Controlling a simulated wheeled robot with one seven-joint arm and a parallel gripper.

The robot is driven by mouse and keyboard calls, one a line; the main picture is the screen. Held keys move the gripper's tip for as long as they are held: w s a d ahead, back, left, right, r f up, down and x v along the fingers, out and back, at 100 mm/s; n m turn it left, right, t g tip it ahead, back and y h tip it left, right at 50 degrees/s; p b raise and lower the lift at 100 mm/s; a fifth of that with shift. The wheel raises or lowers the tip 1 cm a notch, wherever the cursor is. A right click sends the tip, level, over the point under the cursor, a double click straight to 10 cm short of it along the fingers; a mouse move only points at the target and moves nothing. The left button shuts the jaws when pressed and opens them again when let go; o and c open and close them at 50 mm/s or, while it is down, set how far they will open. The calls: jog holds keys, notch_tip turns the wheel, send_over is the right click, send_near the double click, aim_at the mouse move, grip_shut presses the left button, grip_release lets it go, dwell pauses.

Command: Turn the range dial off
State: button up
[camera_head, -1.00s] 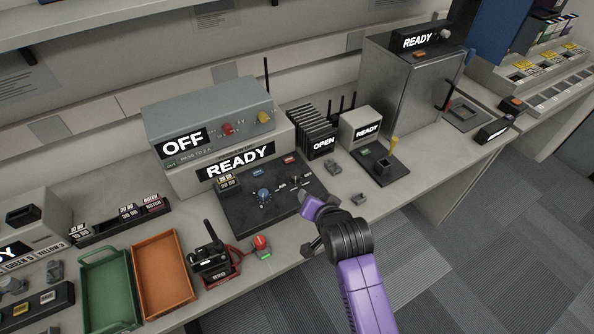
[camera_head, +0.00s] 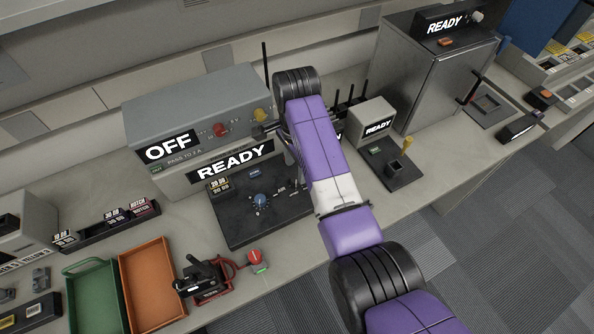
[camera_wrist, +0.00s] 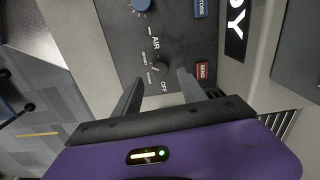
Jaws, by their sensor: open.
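The black control panel (camera_head: 235,228) lies on the bench below a lit READY display. It carries a blue dial (camera_head: 261,201), which also shows at the top of the wrist view (camera_wrist: 141,5). A small black knob (camera_wrist: 161,66) on the same panel has the marks AIR and OFF around it. I read no word "range" on either. My gripper (camera_wrist: 158,92) is open and empty above the panel, its two fingers on either side of the black knob, which sits just beyond the tips. Contact cannot be told. In the head view my arm hides most of the gripper.
A grey unit (camera_head: 200,105) showing OFF stands behind the panel, with red and yellow knobs. A black handheld radio (camera_head: 205,277) and a red knob (camera_head: 255,257) are in front. Green (camera_head: 92,268) and orange trays (camera_head: 150,252) lie left. A metal cabinet (camera_head: 432,75) stands right.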

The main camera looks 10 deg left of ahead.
aim_at(296, 181)
jog(key=shift+f, duration=2.45)
grip_shut()
